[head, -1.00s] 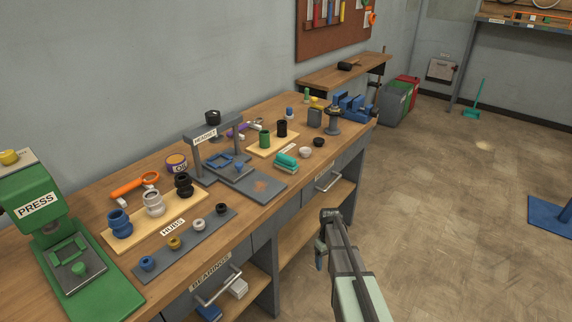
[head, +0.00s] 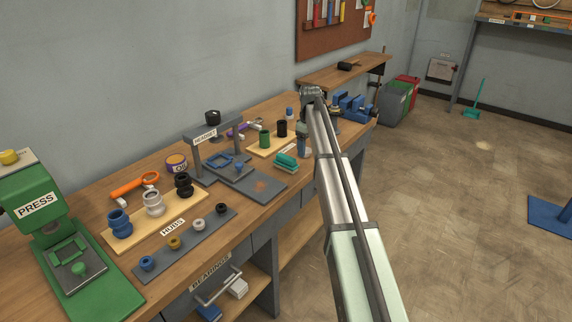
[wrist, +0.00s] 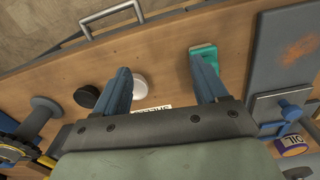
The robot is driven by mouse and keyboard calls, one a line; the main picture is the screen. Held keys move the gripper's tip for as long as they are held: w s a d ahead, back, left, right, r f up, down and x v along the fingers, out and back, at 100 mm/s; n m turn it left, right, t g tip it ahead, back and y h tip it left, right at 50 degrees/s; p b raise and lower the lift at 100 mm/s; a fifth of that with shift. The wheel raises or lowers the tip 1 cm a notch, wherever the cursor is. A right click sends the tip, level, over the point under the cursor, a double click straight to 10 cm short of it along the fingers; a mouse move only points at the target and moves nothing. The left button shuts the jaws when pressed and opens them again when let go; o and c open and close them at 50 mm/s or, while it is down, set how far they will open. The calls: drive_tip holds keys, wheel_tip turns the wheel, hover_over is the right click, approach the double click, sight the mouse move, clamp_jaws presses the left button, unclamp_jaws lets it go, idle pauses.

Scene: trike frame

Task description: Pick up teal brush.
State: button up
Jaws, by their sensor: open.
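The teal brush (head: 286,161) lies on the workbench just right of the grey headset press plate in the head view. In the wrist view the teal brush (wrist: 212,57) shows at the right finger, which hides part of it. My gripper (head: 304,148) is above the bench, to the right of the brush in the head view. My gripper's blue fingers (wrist: 160,65) are apart with nothing held between them. The brush is not centred between them. Whether the right finger touches it I cannot tell.
A white round part (wrist: 140,88) and a black round part (wrist: 87,96) lie near the left finger. The headset press (head: 236,172) stands left of the brush. A blue vise (head: 354,106) and a board (head: 262,150) with green and black cups are close by.

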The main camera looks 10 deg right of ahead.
wheel_tip(320, 180, up, 7)
drive_tip(key=n, duration=0.1)
hover_over(286, 156)
drive_tip(key=f, duration=0.8)
drive_tip(key=shift+a+f, duration=0.25)
drive_tip(key=shift+f, duration=0.05)
drive_tip(key=shift+d+f, duration=0.15)
drive_tip(key=shift+f, duration=1.15)
drive_tip(key=shift+d+f, duration=0.1)
drive_tip(key=shift+f, duration=1.2)
drive_tip(key=c, duration=1.2)
drive_tip(key=shift+r, duration=5.1)
